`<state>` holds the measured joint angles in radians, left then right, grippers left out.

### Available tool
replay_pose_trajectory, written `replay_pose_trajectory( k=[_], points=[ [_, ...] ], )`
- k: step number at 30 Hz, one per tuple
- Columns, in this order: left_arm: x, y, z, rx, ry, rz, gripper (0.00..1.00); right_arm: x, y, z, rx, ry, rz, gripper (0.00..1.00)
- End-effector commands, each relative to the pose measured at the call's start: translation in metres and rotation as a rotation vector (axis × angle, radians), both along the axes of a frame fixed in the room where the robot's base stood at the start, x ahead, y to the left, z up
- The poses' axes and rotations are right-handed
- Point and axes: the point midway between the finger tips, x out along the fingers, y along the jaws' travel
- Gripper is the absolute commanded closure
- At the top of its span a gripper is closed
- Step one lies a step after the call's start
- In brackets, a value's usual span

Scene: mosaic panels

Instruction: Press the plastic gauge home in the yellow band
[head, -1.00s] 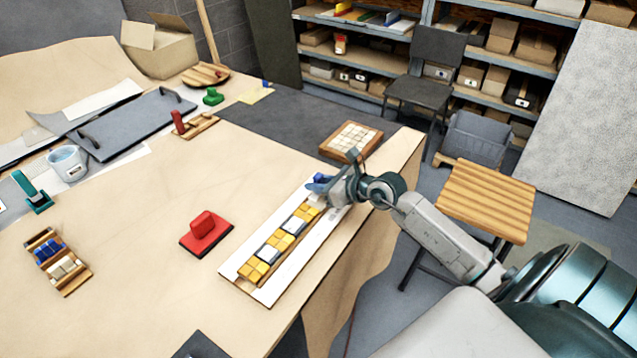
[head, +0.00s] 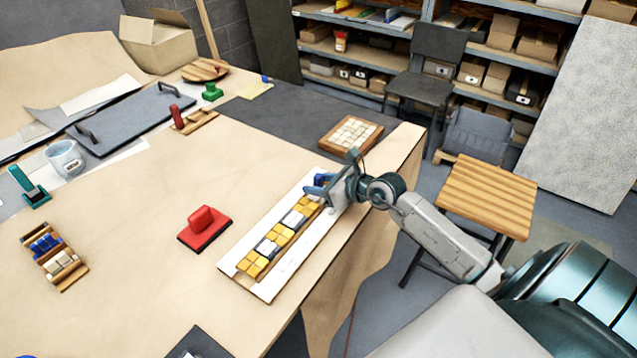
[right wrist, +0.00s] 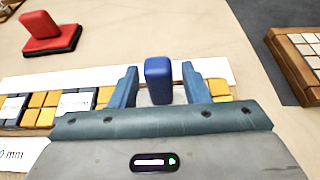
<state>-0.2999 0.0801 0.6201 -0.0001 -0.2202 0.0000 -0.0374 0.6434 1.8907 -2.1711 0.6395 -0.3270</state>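A long white board (head: 233,262) near the table's right edge carries a strip of yellow, white and dark blocks (head: 283,236), which I take for the yellow band. In the right wrist view, the strip (right wrist: 45,103) runs behind my gripper. A blue upright block (right wrist: 158,80) stands above a pale base at the strip's far end. I take it for the gauge. My right gripper (head: 325,190) is over that end. Its fingers (right wrist: 160,85) stand either side of the blue block with small gaps showing. How the base sits is hidden by the gripper. My left gripper is out of view.
A red block on a red base (head: 203,228) stands left of the board. A wood-framed tile panel (head: 351,135) lies beyond it. A wooden rack of small blocks (head: 54,257) is at the left. The tabletop between rack and red block is clear.

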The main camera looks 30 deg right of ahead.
Motion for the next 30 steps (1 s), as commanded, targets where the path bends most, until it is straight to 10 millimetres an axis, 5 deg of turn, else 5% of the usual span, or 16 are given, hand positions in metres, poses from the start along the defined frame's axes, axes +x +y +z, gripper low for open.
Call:
replay_pose_trajectory(
  k=[14, 30],
  points=[
    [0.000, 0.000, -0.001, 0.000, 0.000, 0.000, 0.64, -0.008, -0.004, 0.003, -0.005, -0.001, 0.000, 0.53],
    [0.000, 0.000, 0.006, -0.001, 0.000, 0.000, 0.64, -0.066, -0.028, 0.030, -0.007, 0.004, 0.001, 0.53]
  ],
)
